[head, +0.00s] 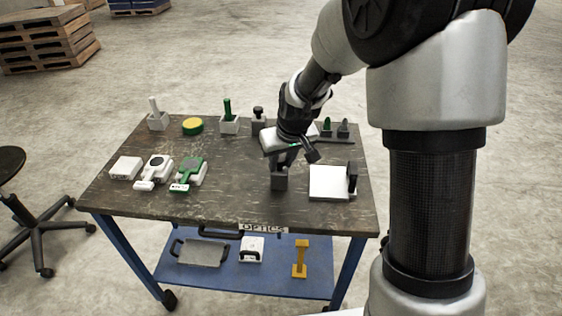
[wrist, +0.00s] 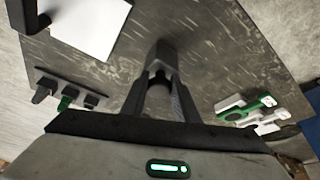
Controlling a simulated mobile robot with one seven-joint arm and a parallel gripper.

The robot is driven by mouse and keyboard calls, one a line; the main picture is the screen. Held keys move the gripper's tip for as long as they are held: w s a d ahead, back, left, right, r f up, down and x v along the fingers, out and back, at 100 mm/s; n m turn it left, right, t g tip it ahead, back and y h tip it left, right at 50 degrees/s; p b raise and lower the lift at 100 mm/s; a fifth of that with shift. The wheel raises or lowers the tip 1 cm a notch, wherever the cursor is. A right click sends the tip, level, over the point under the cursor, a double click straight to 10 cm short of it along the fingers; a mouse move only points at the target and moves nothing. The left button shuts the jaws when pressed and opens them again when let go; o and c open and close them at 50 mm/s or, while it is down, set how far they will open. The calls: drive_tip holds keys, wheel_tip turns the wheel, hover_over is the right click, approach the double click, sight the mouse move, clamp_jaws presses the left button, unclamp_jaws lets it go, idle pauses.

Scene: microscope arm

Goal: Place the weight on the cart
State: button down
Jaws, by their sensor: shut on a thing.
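My gripper (head: 284,159) points down over the right middle of the cart's dark worn top (head: 230,207). It is shut on the weight (head: 279,181), a small dark grey block. The block's upper part is hidden between the fingers. In the wrist view the two fingers (wrist: 161,82) close on the weight (wrist: 165,55) from both sides. The weight is on or just above the top; I cannot tell whether it touches. The cart has blue legs, dark casters and an "OPTICS" label on its front edge.
A white plate with a dark upright (head: 328,183) stands right of the weight. White and green devices (head: 190,172) are at left. A yellow-topped disc (head: 193,126) and several holders line the back. The lower blue shelf (head: 224,277) holds a tray and a yellow stand. A stool (head: 30,215) is left.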

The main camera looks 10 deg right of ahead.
drive_tip(key=shift+w, duration=0.1)
drive_tip(key=c, duration=1.4)
unclamp_jaws()
drive_tip(key=shift+f, duration=0.1)
